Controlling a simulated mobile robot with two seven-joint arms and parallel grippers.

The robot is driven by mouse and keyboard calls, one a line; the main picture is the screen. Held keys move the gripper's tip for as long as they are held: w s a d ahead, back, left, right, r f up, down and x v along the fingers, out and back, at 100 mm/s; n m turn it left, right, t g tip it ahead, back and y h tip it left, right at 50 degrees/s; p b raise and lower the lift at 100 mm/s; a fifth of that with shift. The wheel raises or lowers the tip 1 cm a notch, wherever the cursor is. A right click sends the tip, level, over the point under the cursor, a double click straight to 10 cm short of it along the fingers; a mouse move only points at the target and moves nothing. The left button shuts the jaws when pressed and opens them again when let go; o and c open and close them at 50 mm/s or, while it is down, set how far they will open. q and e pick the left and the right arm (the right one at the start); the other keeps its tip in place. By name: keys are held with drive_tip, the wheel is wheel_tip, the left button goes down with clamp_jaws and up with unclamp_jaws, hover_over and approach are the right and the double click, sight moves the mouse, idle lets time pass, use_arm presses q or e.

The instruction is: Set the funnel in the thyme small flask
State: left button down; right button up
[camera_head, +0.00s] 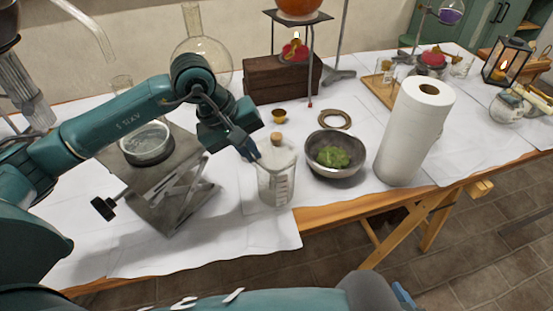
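My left gripper (249,152) reaches in from the left and points down at the left rim of a clear graduated glass beaker (277,184). I cannot tell whether it touches the glass or holds anything. A cork (277,137) shows at the beaker's far rim; it seems to top a glass vessel behind or inside, which I cannot make out. A small brass cup-like piece (279,116) stands behind the cork; I cannot tell if it is a funnel. No clear funnel or readable thyme label shows. My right gripper is not in view.
A steel bowl with green matter (335,155) and a paper towel roll (413,132) stand right of the beaker. A lab jack (171,185) bearing a glass dish (147,145) is at left. A brass ring (334,119) and wooden box (283,80) lie behind.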

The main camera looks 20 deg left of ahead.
use_arm(q)
wheel_tip(320, 180, up, 12)
drive_tip(key=p, duration=0.5)
drive_tip(key=shift+f, duration=0.15)
idle(0.9)
idle(0.3)
